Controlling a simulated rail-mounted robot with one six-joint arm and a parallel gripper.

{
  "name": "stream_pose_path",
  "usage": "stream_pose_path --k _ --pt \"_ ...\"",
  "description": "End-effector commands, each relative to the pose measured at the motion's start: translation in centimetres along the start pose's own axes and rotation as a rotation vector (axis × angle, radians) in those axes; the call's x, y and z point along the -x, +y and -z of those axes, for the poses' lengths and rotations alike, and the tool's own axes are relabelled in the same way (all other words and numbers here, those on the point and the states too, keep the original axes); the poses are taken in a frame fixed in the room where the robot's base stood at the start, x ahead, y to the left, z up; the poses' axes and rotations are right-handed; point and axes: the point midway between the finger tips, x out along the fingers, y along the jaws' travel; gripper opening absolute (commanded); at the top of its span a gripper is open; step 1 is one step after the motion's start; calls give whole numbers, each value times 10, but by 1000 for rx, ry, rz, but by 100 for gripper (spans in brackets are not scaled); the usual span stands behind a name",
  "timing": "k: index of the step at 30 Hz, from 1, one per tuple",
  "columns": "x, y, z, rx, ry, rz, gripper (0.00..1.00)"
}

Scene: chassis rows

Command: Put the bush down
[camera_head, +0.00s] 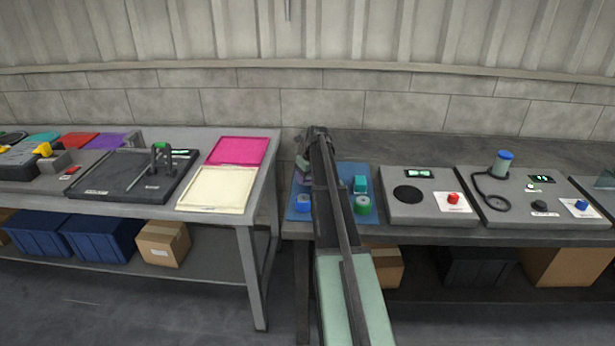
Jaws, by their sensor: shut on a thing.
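My arm reaches away over the blue mat (342,174) on the right bench. My gripper (303,166) is at its far end, low over the left part of the mat, and mostly hidden behind my own arm. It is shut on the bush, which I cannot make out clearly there. A blue round ring-like part (303,203) stands at the mat's front left. The middle of the mat is hidden by my arm.
Right of the mat stand a grey panel with a red button (453,199) and another with a blue-capped cylinder (503,163) and a black cable. The left bench holds a pink tray (237,151), a cream tray (216,189) and a black fixture (131,176). A gap separates the benches.

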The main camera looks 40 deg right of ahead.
Motion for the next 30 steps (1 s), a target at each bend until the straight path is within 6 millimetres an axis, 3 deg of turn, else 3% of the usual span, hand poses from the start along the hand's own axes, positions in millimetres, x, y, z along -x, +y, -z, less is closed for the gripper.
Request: stream_pose_path --k 1,5,9,15,19,26,30 --pt "18 0 -5 0 0 0 14" --pt "58 0 -16 0 0 -1 14" --pt "110 0 -31 0 0 -1 14" --pt "162 0 -45 1 0 -2 14" --pt "174 0 -48 1 0 -2 14" --pt "172 0 -48 1 0 -2 14" --pt "180 -2 -48 -3 0 -1 14"
